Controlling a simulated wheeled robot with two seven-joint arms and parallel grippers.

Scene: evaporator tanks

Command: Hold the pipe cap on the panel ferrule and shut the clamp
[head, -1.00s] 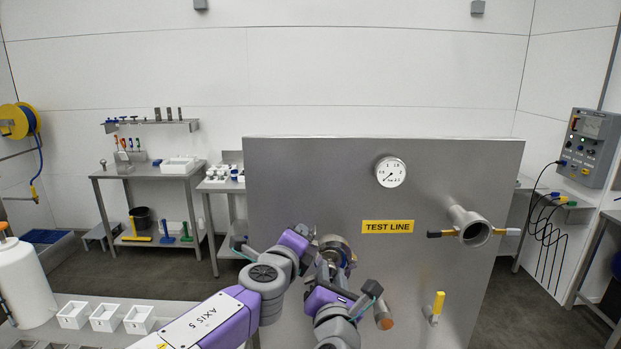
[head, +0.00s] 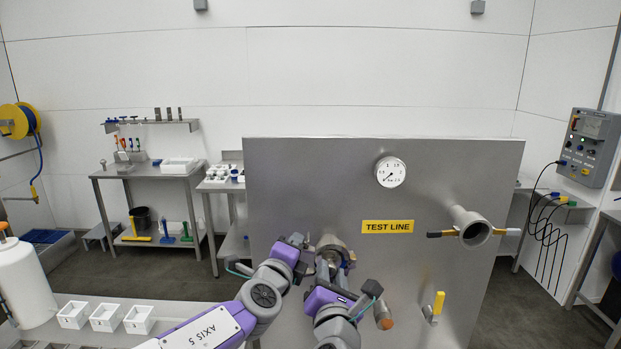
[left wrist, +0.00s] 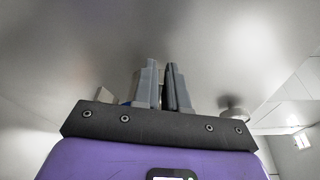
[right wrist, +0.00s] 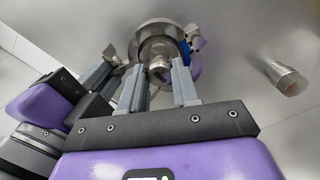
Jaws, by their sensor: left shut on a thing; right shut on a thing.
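The pipe cap (right wrist: 158,66) is a short steel cylinder in the right wrist view, pressed against or very near the panel ferrule, which it hides. My right gripper (right wrist: 160,78) is shut on the cap, one finger on each side. The steel clamp (right wrist: 152,29) shows as a ring around the cap, with a blue part (right wrist: 184,50) at its right; I cannot tell whether it is closed. My left gripper (left wrist: 162,68) is shut on a part of the clamp at its left side; its fingers hide that part. In the head view the clamp (head: 331,243) is partly behind my grippers.
The grey panel (head: 300,180) carries a gauge (head: 390,172), a TEST LINE label (head: 388,227) and a pipe outlet (head: 474,231) at right. A copper-tipped stub (head: 384,318) and a yellow-handled valve (head: 437,305) sit low, right of my right arm. White trays (head: 105,317) stand at lower left.

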